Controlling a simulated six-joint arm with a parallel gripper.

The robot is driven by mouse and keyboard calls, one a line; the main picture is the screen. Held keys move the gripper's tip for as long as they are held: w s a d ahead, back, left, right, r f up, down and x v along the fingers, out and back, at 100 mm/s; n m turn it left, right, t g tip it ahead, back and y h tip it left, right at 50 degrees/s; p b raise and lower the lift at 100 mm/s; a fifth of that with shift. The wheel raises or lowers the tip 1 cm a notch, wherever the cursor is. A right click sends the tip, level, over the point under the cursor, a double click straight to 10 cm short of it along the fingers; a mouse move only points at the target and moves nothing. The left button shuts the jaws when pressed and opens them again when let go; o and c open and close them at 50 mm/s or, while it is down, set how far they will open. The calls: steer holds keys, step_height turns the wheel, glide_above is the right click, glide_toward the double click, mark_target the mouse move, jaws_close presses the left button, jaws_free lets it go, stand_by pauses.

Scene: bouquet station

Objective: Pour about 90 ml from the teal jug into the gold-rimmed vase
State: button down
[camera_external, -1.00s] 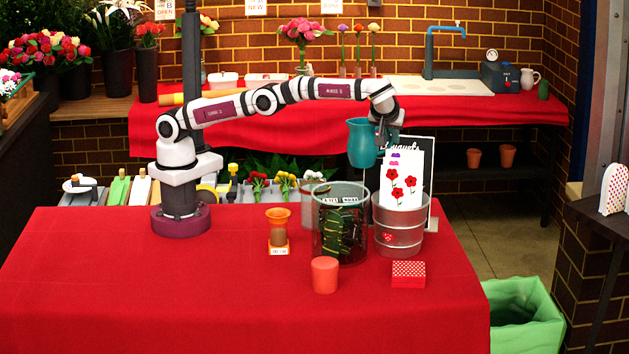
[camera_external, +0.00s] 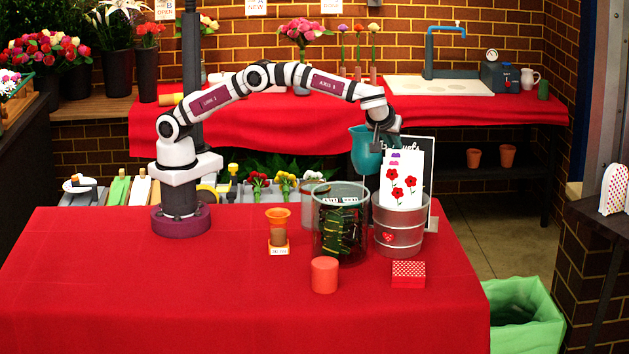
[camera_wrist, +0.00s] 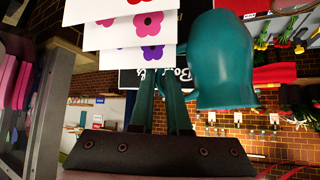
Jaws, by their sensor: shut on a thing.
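The teal jug (camera_external: 364,152) is in the air above the back right of the red table, behind the glass cylinder and the metal bucket, slightly tilted. My gripper (camera_external: 377,140) is shut on the jug at its right side, where the handle is mostly hidden. In the wrist view the jug's body (camera_wrist: 222,62) fills the upper right, beyond my gripper (camera_wrist: 160,105). I cannot pick out a gold rim with certainty. A clear glass cylinder (camera_external: 326,238) with dark green contents stands on the table, below and left of the jug. The liquid inside the jug is hidden.
A metal bucket (camera_external: 400,238) with a heart and flower cards (camera_external: 402,178) stands close below and right of the jug. An orange hourglass-shaped vessel (camera_external: 278,228), an orange cup (camera_external: 324,275) and a dotted red box (camera_external: 408,273) stand nearby. The table's left front is clear.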

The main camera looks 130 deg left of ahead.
mark_target(356, 136)
steer(key=s+t, duration=0.1)
steer(key=s+d+f+n+t+y, duration=0.1)
steer(key=s+d+t+y, duration=0.1)
steer(key=s, duration=0.1)
steer(key=shift+d+f+n, duration=0.1)
steer(key=shift+f+n, duration=0.1)
steer(key=shift+n, duration=0.2)
steer(key=s+t, duration=0.1)
steer(key=s+d+n+t+y, duration=0.1)
steer(key=shift+s+d+r, duration=0.1)
steer(key=shift+s+d, duration=0.05)
steer(key=shift+s, duration=0.25)
steer(key=shift+s+d+r+n+t+y, duration=0.25)
steer(key=shift+s+r+n+t+y, duration=0.2)
steer(key=shift+r+n+y, duration=0.25)
steer(key=shift+s+r, duration=0.1)
steer(key=shift+s+d+f+n+t+y, duration=0.2)
steer(key=shift+s+d+n+t+y, duration=0.1)
steer(key=shift+s+n+t+y, duration=0.25)
steer(key=shift+s+d+f+n+t+y, duration=0.2)
steer(key=shift+s+d+n+t+y, duration=0.1)
steer(key=shift+s+n+y, duration=0.25)
stand_by(1.1)
steer(key=shift+s+f, duration=0.1)
steer(key=shift+s, duration=0.05)
steer(key=shift+s+d+f, duration=0.2)
steer(key=shift+s+f, duration=0.1)
steer(key=shift+s, duration=0.05)
